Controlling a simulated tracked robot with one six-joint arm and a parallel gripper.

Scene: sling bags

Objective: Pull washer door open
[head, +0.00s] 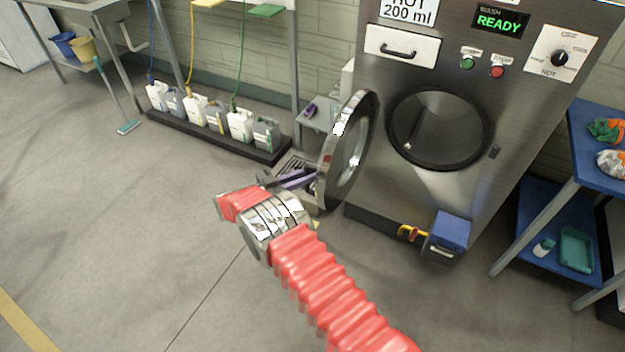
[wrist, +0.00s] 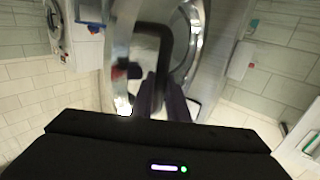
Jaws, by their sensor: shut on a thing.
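The round chrome washer door (head: 331,150) stands swung out to the left of the round opening (head: 437,128), seen nearly edge-on in the head view. The dark drum opening is uncovered on the steel washer (head: 455,75). My gripper (head: 312,178) is at the lower left side of the door. In the wrist view, its fingers (wrist: 160,95) are shut on the dark door handle (wrist: 152,32), in front of the door's metal ring (wrist: 118,65). The exact grip on the handle is partly hidden in the head view.
Several detergent jugs (head: 240,124) stand on a low black tray (head: 200,133) behind and left of the door. A blue-topped box (head: 447,232) with a yellow handle sits at the washer's base. A blue shelf cart (head: 535,215) stands at right.

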